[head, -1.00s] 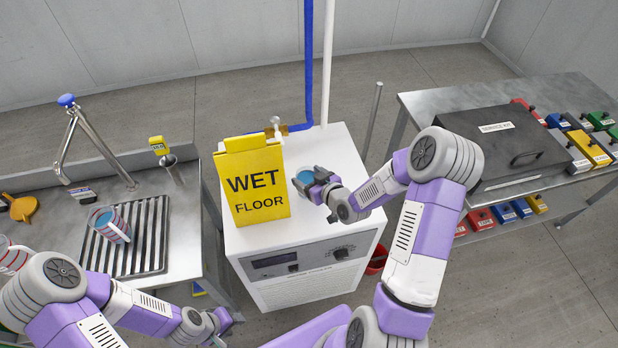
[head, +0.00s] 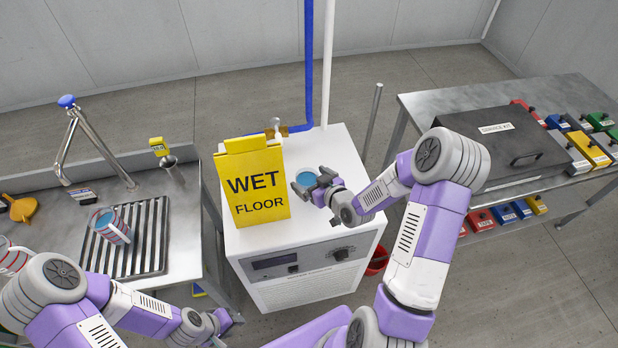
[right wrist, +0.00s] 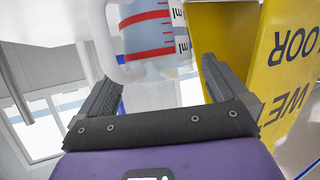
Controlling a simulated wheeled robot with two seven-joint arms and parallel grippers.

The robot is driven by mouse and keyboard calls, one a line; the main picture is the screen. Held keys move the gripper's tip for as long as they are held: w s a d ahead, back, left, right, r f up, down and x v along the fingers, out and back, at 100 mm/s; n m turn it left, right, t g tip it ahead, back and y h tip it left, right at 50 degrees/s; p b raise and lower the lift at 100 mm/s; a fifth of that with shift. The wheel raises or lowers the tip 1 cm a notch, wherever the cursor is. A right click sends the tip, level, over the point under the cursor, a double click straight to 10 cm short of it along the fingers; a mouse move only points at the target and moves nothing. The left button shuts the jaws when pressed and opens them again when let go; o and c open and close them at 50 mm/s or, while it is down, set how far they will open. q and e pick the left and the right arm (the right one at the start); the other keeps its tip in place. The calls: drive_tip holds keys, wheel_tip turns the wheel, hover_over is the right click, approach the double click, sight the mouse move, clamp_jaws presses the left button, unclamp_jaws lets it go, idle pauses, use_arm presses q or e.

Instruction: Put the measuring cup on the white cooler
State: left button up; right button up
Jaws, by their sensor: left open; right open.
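The white cooler (head: 330,235) stands mid-picture in the head view. A measuring cup with blue liquid (head: 306,178) stands on its top, right of the yellow sign, partly hidden by my right gripper (head: 312,184). In the right wrist view the cup (right wrist: 150,38) has red bands, and lies at and just past the open fingertips of my right gripper (right wrist: 163,78). The fingers seem apart from it. Another striped measuring cup (head: 112,226) sits on the sink's drain grid, and a third (head: 10,257) shows at the left edge. My left gripper (head: 228,322) is open and empty, low between sink and cooler.
The yellow wet-floor sign (head: 257,185) stands on the cooler's left part, close to my right gripper; it also shows in the right wrist view (right wrist: 285,70). A blue pipe (head: 308,70) rises behind. A metal table (head: 425,105) with a black case (head: 505,150) is at right.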

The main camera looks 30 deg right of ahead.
drive_tip(key=p+v, duration=0.7)
drive_tip(key=v, duration=0.3)
drive_tip(key=shift+s, duration=0.35)
drive_tip(key=shift+r, duration=0.1)
